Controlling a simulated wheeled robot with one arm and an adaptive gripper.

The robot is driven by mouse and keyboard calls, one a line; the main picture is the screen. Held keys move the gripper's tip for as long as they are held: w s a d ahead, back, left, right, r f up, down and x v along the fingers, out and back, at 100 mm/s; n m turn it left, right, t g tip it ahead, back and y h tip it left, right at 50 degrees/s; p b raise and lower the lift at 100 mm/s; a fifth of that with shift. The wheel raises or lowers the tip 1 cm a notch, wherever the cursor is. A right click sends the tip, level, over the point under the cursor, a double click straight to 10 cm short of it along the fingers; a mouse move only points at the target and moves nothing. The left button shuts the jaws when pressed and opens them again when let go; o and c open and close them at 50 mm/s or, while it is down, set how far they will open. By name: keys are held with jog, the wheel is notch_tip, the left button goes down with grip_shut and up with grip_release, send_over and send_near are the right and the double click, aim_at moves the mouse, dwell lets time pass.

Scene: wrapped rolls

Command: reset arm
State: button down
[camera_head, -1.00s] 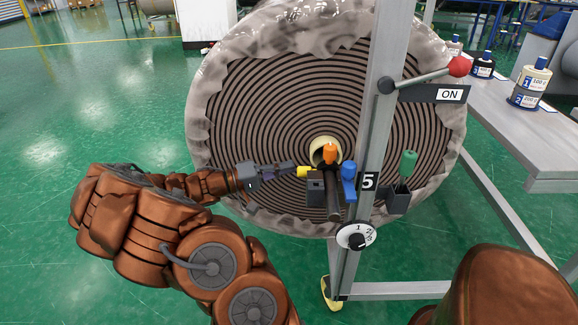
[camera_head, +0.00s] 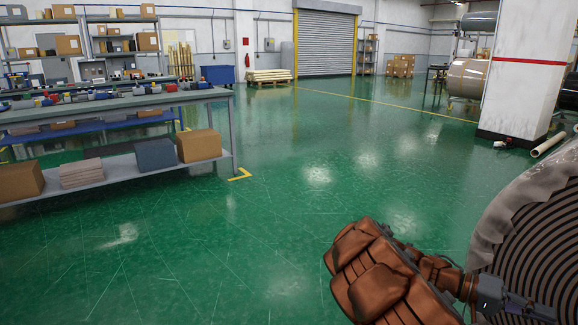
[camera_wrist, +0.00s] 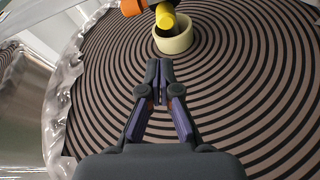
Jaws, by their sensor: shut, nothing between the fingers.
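My gripper (camera_wrist: 159,75) is shut and empty in the wrist view, its fingertips together in front of the face of the wrapped roll (camera_wrist: 245,110). The roll's pale core (camera_wrist: 173,38) lies just beyond the fingertips, with a yellow piece (camera_wrist: 166,17) and an orange piece (camera_wrist: 132,6) at the top of the picture. In the head view the roll (camera_head: 535,235) shows only partly at the right edge.
A workbench (camera_head: 120,103) with tools and a lower shelf of boxes (camera_head: 198,146) stands at left. A white pillar (camera_head: 525,70) with a red stripe is at right. A roller shutter (camera_head: 326,40) is at the back. The green floor (camera_head: 230,240) between is clear.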

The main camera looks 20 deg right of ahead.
jog(key=s+a+r+n+t+y+p, duration=0.2)
jog(key=s+a+r+t+y+p, duration=0.2)
jog(key=a+r+p, duration=0.75)
jog(key=a+r+n+t+y+p, duration=0.2)
jog(key=a+p, duration=0.3)
jog(key=a, duration=0.4)
jog(key=s+a+r+n+t+y+p, duration=0.1)
jog(key=a+r+n+t+y+p, duration=0.2)
jog(key=a, duration=0.7)
jog(key=s+a+r+n+t+y+p, duration=0.1)
jog(key=a+r+n+t+y+p, duration=0.1)
jog(key=a+r+n+p, duration=0.4)
jog(key=a+t, duration=0.1)
jog(key=a, duration=0.3)
jog(key=shift+t+p, duration=0.35)
jog(key=shift+t, duration=0.05)
jog(key=shift+r, duration=0.1)
